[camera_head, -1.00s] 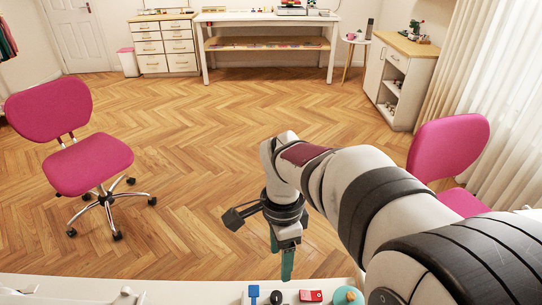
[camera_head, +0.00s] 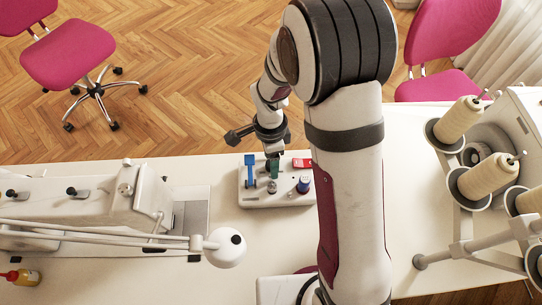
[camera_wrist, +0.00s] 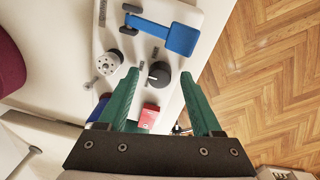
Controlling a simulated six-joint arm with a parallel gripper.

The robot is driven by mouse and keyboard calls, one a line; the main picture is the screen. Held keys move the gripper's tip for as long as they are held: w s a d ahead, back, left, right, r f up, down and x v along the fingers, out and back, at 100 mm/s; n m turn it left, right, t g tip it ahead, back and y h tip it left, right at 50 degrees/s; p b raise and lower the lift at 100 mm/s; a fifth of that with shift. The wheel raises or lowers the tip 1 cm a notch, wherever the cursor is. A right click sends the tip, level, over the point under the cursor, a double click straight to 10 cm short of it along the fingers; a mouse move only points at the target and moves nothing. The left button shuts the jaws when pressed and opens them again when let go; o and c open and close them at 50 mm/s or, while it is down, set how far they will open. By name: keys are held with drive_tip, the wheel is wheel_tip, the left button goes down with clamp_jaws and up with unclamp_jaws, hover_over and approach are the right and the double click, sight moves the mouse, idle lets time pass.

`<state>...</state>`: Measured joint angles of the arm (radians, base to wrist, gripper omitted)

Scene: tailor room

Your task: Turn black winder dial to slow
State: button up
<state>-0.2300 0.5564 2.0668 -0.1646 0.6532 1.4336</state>
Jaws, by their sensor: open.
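The black dial (camera_wrist: 159,74) is a round knob on a light control box (camera_wrist: 200,12), with a small pale mark on its left side in the wrist view. Small labels near it are too small to read. My gripper (camera_wrist: 159,76) is open, its two green fingers either side of the dial in that view. I cannot tell whether they touch it. In the head view my gripper (camera_head: 273,170) is over the box (camera_head: 262,200), and I cannot make out the dial clearly there.
A blue lever (camera_head: 250,168), a red switch (camera_head: 302,162) and a blue-purple knob (camera_head: 304,184) are on the same box, close around the fingers. A sewing machine (camera_head: 100,200) stands left on the white table (camera_head: 230,245). Thread cones (camera_head: 490,175) stand right.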

clamp_jaws()
drive_tip(key=shift+n, duration=0.3)
drive_tip(key=n, duration=0.5)
drive_tip(key=shift+n, duration=0.4)
drive_tip(key=n, duration=0.5)
drive_tip(key=shift+n, duration=0.3)
idle(0.4)
